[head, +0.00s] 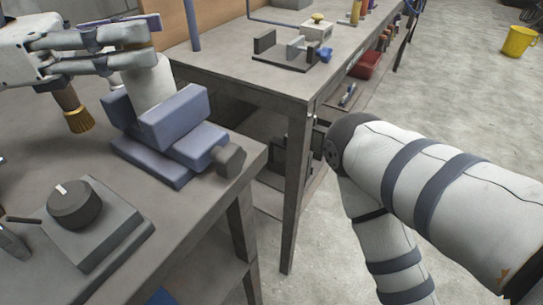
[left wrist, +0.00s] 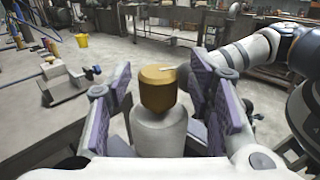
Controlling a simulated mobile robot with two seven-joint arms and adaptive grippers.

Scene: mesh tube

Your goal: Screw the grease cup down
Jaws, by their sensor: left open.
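The grease cup (left wrist: 158,90) is a brass-coloured cap with a pale mark on its top, in the middle of the left wrist view. It sits upright on a pale grey rounded body (left wrist: 160,133). My left gripper (head: 135,36) reaches in from the left at the top of the body. In the left wrist view its purple-padded fingers (left wrist: 160,76) are open on either side of the cup, with gaps showing. My right gripper is out of view.
A grey block with a dark knob (head: 75,203) sits on the near bench. A second bench (head: 230,72) behind holds a fixture (head: 285,50). My right arm spans the right side; open floor lies beyond.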

